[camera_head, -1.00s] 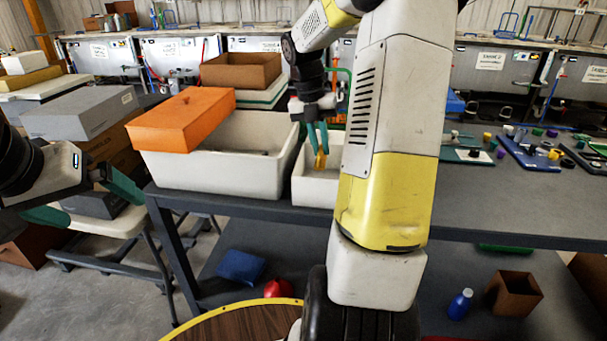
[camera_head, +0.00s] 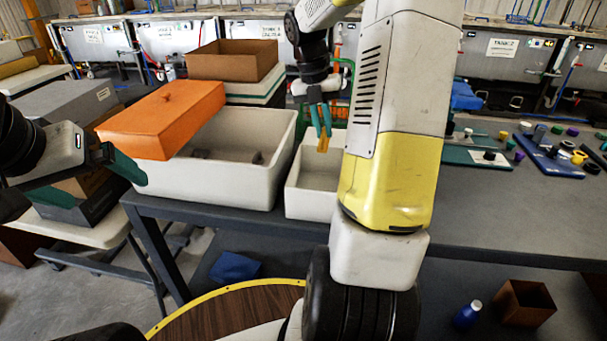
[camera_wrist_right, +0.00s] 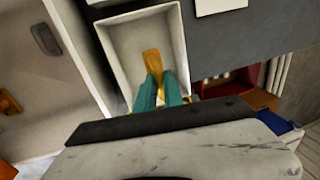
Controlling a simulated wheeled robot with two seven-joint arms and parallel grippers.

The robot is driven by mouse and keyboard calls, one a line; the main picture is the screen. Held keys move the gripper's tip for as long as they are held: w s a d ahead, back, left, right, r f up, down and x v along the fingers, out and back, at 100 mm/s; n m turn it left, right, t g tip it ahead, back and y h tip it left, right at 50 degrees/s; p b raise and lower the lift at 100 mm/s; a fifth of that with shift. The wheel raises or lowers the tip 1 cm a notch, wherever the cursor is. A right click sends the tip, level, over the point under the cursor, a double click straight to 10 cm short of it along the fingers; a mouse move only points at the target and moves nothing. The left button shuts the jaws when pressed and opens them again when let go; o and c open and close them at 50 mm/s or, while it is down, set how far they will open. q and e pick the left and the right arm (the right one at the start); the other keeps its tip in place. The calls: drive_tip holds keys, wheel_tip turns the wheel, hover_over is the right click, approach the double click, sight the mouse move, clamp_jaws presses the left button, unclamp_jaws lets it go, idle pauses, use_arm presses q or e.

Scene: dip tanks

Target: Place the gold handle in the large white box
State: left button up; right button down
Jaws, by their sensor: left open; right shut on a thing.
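The gold handle (camera_head: 323,145) is held in the green fingertips of my right gripper (camera_head: 320,122), which is shut on it. It points down over the small white box (camera_head: 310,203); the right wrist view also shows the handle (camera_wrist_right: 152,61) above that box's floor. The large white box (camera_head: 225,186) stands just left of the small one, open at its right part. A grey piece (camera_wrist_right: 45,39) and a gold piece (camera_wrist_right: 9,102) show inside it in the right wrist view. My left gripper (camera_head: 92,178) is open and empty, left of the large box.
An orange box or lid (camera_head: 165,122) lies across the large box's left part. A brown open box (camera_head: 235,62) stands behind it. My right arm hides some of the dark table (camera_head: 490,215). Blue boards with small parts (camera_head: 548,160) lie at the right.

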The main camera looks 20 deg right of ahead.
wheel_tip(320, 180, down, 17)
drive_tip(key=shift+s, duration=0.1)
idle(0.6)
drive_tip(key=shift+f, duration=0.1)
drive_tip(key=c, duration=1.5)
unclamp_jaws()
drive_tip(key=shift+o, duration=0.2)
